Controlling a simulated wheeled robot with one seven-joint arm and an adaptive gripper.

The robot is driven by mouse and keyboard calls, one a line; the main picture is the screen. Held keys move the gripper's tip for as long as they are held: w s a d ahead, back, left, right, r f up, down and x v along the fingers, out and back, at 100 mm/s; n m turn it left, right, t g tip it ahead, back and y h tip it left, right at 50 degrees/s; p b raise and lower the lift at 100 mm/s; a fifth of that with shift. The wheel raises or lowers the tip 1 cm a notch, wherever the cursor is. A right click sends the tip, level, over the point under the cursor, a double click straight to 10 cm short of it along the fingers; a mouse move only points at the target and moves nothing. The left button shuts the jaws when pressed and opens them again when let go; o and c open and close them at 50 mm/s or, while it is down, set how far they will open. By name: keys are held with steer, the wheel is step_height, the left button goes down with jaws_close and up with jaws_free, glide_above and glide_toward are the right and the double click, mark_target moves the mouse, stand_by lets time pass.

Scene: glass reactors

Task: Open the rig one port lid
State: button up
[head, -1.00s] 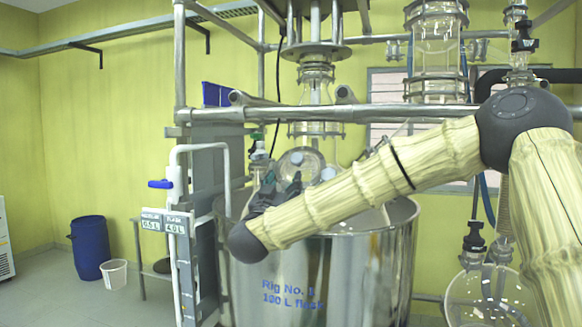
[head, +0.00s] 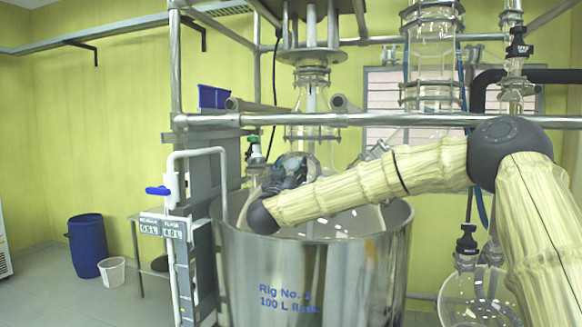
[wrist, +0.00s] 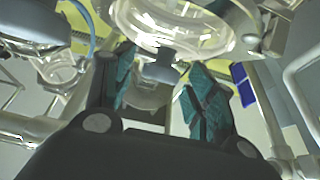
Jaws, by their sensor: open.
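The rig one vessel (head: 330,265) is a large steel tub marked "Rig No. 1, 100 L flask". My gripper (head: 291,168) reaches over its rim in the head view, in front of the glass port at the flask's neck, and hides most of that port. In the wrist view my gripper (wrist: 160,62) is open, with a teal-padded finger on either side. A small grey-blue cap (wrist: 158,72), which looks like the port lid's knob, shows between the fingers, below a round glass flange (wrist: 185,30). I cannot tell whether the fingers touch it.
A horizontal steel rail (head: 400,120) crosses above my arm. A white pipe with a blue-handled valve (head: 158,190) stands left of the vessel. A glass flask (head: 480,298) hangs at the right. A blue drum (head: 87,247) and white bucket (head: 112,271) stand on open floor at left.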

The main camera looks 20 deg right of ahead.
steer(key=shift+s+r, duration=0.1)
steer(key=shift+c, duration=0.6)
jaws_close()
steer(key=shift+a, duration=0.1)
steer(key=shift+a+r, duration=0.1)
steer(key=shift+a, duration=0.05)
